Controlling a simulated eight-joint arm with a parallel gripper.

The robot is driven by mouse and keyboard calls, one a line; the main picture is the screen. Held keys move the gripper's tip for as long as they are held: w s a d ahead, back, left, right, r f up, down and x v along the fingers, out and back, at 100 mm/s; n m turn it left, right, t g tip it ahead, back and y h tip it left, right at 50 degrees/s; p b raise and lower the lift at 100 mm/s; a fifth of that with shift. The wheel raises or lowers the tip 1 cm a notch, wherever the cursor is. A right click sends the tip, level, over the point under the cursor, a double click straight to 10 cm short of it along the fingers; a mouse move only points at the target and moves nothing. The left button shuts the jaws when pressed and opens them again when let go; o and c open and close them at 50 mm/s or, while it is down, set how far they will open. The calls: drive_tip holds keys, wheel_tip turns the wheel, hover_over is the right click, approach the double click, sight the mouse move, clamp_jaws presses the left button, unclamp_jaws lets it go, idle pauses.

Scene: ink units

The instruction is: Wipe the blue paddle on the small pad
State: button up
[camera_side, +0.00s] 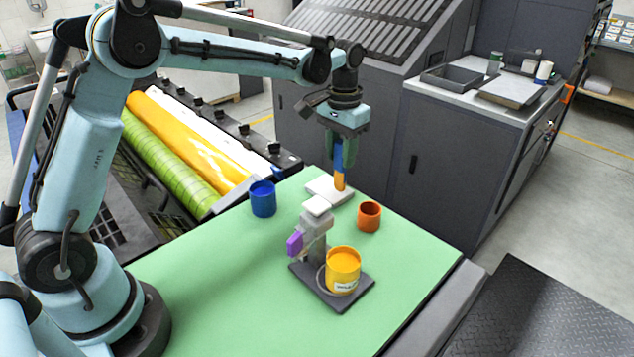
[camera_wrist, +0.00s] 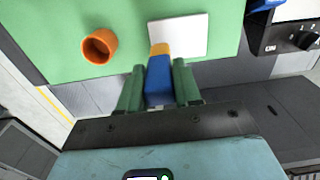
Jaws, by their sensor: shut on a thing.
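My gripper (camera_side: 337,150) points down and is shut on the blue paddle (camera_side: 338,157), whose lower end is orange-yellow. In the wrist view the blue paddle (camera_wrist: 158,88) sits between the green fingers of my gripper (camera_wrist: 159,72), with the orange-yellow end beyond them. The small white pad (camera_side: 318,188) lies on the green mat under the paddle, which is over the pad's right part in the side view. In the wrist view the small pad (camera_wrist: 185,36) shows beyond the paddle's end. I cannot tell whether the end touches the pad.
An orange cup (camera_side: 369,217) stands near the pad, a blue cup (camera_side: 263,200) to the left. In front, a yellow container (camera_side: 343,275) stands on a dark base (camera_side: 345,302) beside a grey upright device (camera_side: 317,225) with a purple part (camera_side: 294,243). The mat's front left (camera_side: 220,300) is clear.

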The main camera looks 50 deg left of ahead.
drive_tip(key=shift+f, duration=0.6)
idle(0.6)
drive_tip(key=shift+a, duration=3.2)
drive_tip(key=shift+d, duration=3.25)
drive_tip(key=shift+a, duration=3.25)
drive_tip(key=shift+d, duration=3.2)
drive_tip(key=shift+r, duration=3)
